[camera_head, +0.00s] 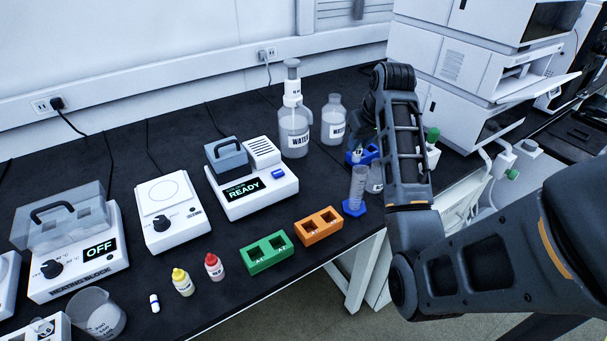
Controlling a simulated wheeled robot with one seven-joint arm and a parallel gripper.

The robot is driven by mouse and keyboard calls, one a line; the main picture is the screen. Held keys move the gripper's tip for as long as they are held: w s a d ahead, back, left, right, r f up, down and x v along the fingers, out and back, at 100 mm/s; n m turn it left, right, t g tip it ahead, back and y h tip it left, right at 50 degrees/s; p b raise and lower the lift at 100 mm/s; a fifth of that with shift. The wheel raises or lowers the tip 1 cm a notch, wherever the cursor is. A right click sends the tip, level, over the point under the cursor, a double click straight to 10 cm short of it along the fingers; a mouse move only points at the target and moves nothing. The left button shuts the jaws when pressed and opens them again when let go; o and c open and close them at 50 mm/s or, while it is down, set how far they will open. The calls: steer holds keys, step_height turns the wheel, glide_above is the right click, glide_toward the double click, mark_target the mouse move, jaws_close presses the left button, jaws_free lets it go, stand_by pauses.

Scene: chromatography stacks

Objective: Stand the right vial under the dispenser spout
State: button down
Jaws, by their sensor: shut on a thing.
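My gripper (365,136) shows only in part, dark, at the left edge of my forearm, which hides most of it. It is shut on a small clear vial (357,153), of which little shows, low over a blue rack (372,151). I cannot tell whether the vial still touches the rack. The dispenser (292,92) is a white pump head on a clear bottle labelled WATER (294,138), left of my gripper. Its spout is too small to make out.
A second bottle (334,122) stands between dispenser and gripper. A graduated cylinder (358,185) on a blue foot stands near the front edge. Orange (319,226) and green (266,252) racks, a READY device (252,188) and white instruments (455,65) stand around.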

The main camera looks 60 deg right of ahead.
steer(key=shift+w+a+f+p, duration=0.2)
steer(key=shift+w+f+p, duration=0.05)
steer(key=shift+w+f, duration=1.6)
steer(key=shift+w+a+f+p, duration=0.2)
steer(key=shift+w+a+f, duration=0.05)
steer(key=shift+w+f, duration=1.6)
steer(key=shift+w+a+f+p, duration=0.2)
steer(key=shift+w+f+p, duration=0.05)
steer(key=shift+w+f, duration=1.6)
steer(key=shift+w, duration=0.15)
steer(key=c, duration=0.9)
jaws_free()
steer(key=v, duration=1.2)
steer(key=shift+r, duration=0.15)
